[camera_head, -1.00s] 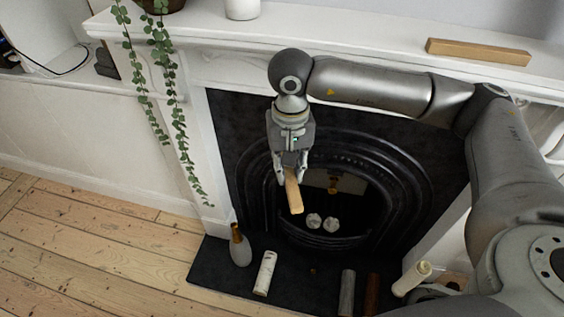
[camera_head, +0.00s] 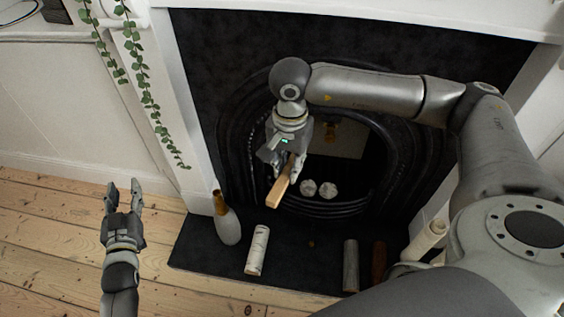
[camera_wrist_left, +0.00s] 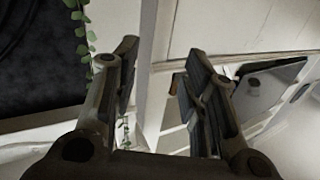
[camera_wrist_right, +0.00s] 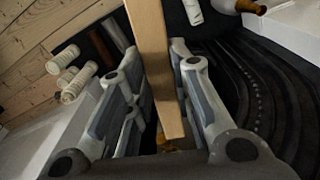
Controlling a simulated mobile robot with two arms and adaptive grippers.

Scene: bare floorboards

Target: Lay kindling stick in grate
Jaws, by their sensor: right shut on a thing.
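The kindling stick (camera_head: 279,190) is a pale, square-edged wooden piece. My right gripper (camera_head: 285,168) is shut on it and holds it tilted in front of the fireplace opening. In the right wrist view the stick (camera_wrist_right: 151,60) runs between the fingers. The grate (camera_head: 322,207) is the dark barred part low in the black arched fireplace, with two pale round lumps (camera_head: 318,188) behind its front. The stick is in front of and left of these lumps in the picture. My left gripper (camera_head: 124,188) is open and empty above the floorboards at the left.
On the dark hearth slab (camera_head: 300,262) stand a grey bottle with a brown neck (camera_head: 227,222), a pale birch-like log (camera_head: 257,250), a grey log (camera_head: 350,265) and a brown one (camera_head: 379,262). A cream roll (camera_head: 427,238) is at the right. Ivy (camera_head: 140,75) hangs at the left.

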